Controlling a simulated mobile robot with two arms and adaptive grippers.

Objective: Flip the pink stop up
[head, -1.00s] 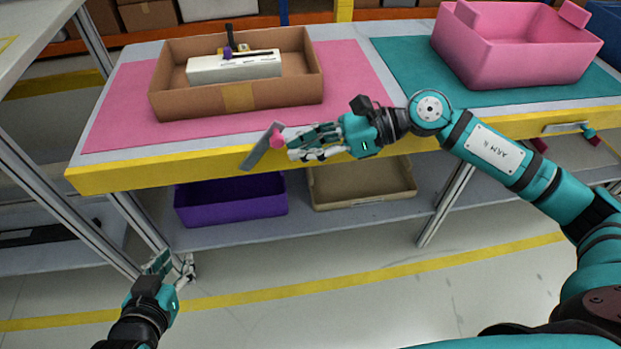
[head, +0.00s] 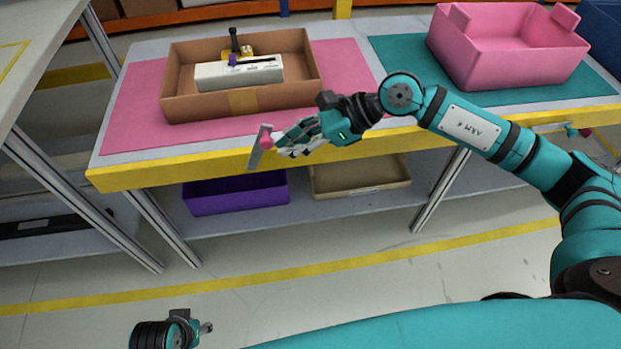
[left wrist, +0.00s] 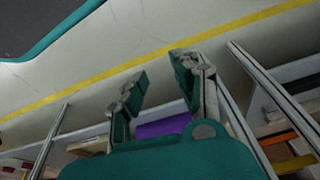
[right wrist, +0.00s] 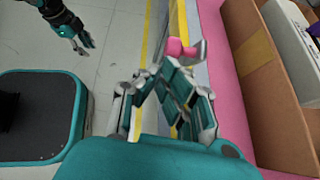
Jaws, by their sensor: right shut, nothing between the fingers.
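The pink stop is a flat grey plate (head: 258,152) with a pink knob (head: 266,140) at the front edge of the workbench, tilted steeply with its top leaning right. The knob (right wrist: 175,47) also shows in the right wrist view, just beyond my fingertips. My right gripper (head: 282,143) is shut with nothing between its fingers, right beside the knob; whether it touches is unclear. It also shows in the right wrist view (right wrist: 155,75). My left gripper (left wrist: 155,75) is open and empty, low over the floor, well away from the bench.
A cardboard box (head: 240,104) holding a white module (head: 238,73) stands on the pink mat (head: 130,128). A pink bin (head: 500,58) stands on the teal mat (head: 400,58). A purple bin (head: 235,195) and a tan bin (head: 360,178) sit on the lower shelf.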

